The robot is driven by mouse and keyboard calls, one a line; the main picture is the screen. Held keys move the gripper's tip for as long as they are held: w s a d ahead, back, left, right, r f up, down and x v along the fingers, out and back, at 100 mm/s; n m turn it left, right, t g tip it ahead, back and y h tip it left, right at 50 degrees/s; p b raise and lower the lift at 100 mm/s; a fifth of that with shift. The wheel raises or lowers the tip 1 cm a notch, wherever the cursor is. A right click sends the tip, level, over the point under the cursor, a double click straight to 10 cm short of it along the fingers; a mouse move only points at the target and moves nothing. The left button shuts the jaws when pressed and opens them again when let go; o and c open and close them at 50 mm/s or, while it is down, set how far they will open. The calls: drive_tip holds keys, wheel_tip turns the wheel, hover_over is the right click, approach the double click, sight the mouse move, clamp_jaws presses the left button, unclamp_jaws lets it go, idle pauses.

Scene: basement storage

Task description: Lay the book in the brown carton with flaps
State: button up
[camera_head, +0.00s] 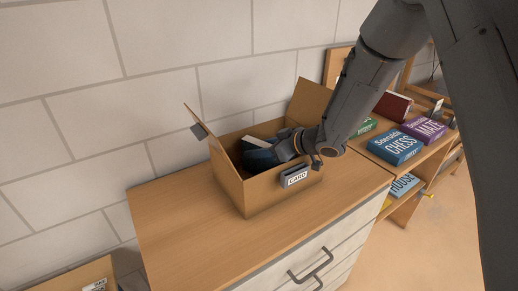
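The open brown carton (263,197) stands on top of a wooden chest of drawers, its flaps raised and a tag reading "CARD" on its front. A dark blue book with a pale page edge (257,142) shows inside the carton, tilted, near the left and back walls. My gripper (275,152) reaches down from the right over the carton's front right rim and is at the book's right side. The fingertips are dark against the book and partly hidden, so I cannot tell whether they grip it. The carton's floor is hidden.
The chest top (172,225) is clear left of the carton. A block wall is close behind.

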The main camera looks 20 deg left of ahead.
drive_tip(key=b+v, duration=0.1)
drive_tip(key=v, duration=1.1)
drive_tip(key=shift+r+b, duration=0.1)
drive_tip(key=shift+b, duration=0.25)
